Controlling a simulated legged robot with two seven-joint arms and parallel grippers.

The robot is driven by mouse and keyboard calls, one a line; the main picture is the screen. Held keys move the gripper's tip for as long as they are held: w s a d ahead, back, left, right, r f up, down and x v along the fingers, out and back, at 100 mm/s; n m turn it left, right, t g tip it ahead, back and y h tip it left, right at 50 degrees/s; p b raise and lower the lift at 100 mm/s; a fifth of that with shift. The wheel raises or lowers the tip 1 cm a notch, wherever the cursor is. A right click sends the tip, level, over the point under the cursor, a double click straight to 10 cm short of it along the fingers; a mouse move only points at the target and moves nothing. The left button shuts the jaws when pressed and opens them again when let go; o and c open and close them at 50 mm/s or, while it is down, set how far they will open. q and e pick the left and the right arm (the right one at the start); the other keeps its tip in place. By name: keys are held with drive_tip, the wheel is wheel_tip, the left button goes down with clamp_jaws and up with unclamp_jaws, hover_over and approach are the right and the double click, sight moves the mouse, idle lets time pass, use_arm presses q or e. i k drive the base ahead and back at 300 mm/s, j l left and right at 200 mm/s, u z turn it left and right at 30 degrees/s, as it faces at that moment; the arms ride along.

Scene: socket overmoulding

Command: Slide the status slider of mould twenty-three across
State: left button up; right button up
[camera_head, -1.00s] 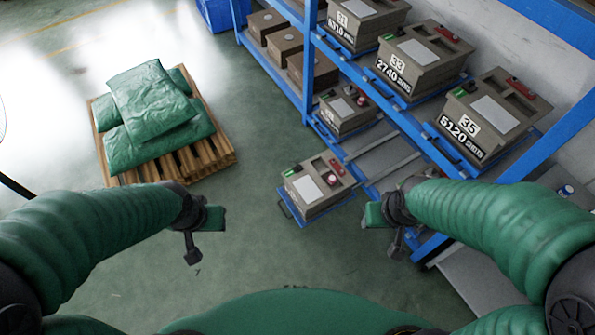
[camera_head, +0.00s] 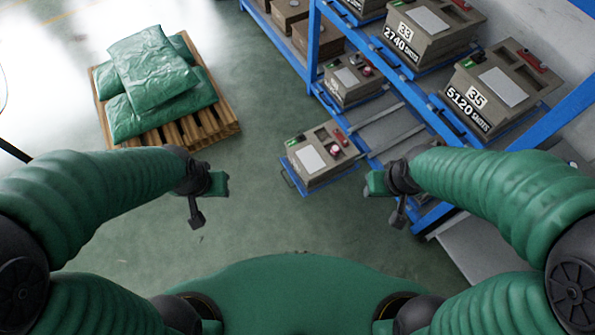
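No readable number 23 shows on any mould. A grey-brown mould (camera_head: 322,163) sits on a blue tray (camera_head: 292,181) that juts out from the lower rack level. Its top has a white label, a small green mark and red parts; its number cannot be read. Another lower-level mould (camera_head: 347,93) stands behind it, also with no readable number. My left gripper (camera_head: 217,184) is left of the jutting mould, apart from it. My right gripper (camera_head: 377,184) is right of it, also apart. Nothing visible is held; finger openings cannot be made out.
A blue rack (camera_head: 314,45) holds mould 33 (camera_head: 422,42) and mould 35 (camera_head: 478,108) on its upper level. Empty rails (camera_head: 393,130) lie right of the lower moulds. A pallet (camera_head: 209,124) with green sacks (camera_head: 150,70) stands left. Floor between is clear.

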sight(301, 136)
drive_tip(key=i+j, duration=0.25)
drive_tip(key=i, duration=0.2)
drive_tip(key=i+j+z, duration=0.1)
drive_tip(key=i, duration=0.35)
drive_tip(key=i+j, duration=0.35)
drive_tip(key=i, duration=0.1)
